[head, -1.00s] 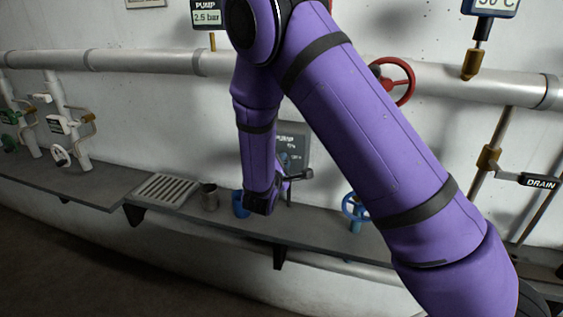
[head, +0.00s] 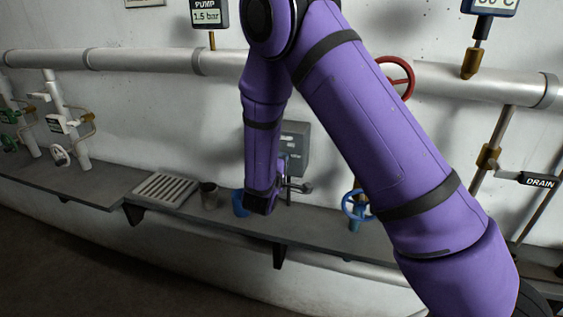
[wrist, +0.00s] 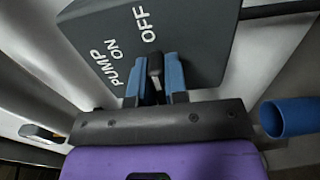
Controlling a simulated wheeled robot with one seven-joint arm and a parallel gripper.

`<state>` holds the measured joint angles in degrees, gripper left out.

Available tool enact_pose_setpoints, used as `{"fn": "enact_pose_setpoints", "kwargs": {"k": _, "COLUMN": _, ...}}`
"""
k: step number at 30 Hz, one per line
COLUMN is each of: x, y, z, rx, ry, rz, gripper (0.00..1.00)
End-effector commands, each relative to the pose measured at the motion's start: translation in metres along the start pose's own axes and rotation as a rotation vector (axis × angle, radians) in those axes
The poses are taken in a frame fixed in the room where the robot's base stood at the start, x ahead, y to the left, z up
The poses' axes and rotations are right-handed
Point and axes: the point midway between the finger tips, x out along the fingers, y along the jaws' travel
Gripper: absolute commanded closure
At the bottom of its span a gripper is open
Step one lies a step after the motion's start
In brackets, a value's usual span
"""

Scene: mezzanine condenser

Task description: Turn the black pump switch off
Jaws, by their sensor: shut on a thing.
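The grey pump switch box (head: 296,140) is on the wall, partly hidden by my arm in the head view. In the wrist view the box (wrist: 150,35) carries white PUMP, ON and OFF lettering. My gripper (wrist: 154,72) has its two blue fingers closed around the black switch lever (wrist: 155,66). The lever sits below the OFF word in the wrist view; its exact angle is hard to tell. In the head view my gripper is small at the lower front of the box, largely hidden by my wrist.
A pump gauge (head: 207,16) reads 1.5 bar. A blue cup (head: 239,203) and a dark grey cup (head: 209,195) stand on the shelf (head: 330,232) near my gripper. A blue valve wheel (head: 356,205) is to the right, a red wheel (head: 409,76) above. A grate (head: 165,189) lies left.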

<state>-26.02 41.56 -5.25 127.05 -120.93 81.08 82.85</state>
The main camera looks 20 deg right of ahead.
Motion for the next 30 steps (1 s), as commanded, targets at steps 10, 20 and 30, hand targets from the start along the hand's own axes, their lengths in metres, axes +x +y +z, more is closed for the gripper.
{"fn": "enact_pose_setpoints", "kwargs": {"k": 10, "x": -0.001, "y": -0.002, "z": 0.000, "rx": -0.001, "ry": 0.001, "rz": -0.004, "gripper": 0.77}}
{"fn": "enact_pose_setpoints", "kwargs": {"k": 20, "x": -0.001, "y": -0.001, "z": 0.000, "rx": 0.000, "ry": 0.000, "rz": -0.002, "gripper": 0.61}}
{"fn": "enact_pose_setpoints", "kwargs": {"k": 30, "x": -0.040, "y": -0.001, "z": -0.001, "rx": 0.000, "ry": 0.003, "rz": -0.002, "gripper": 0.61}}
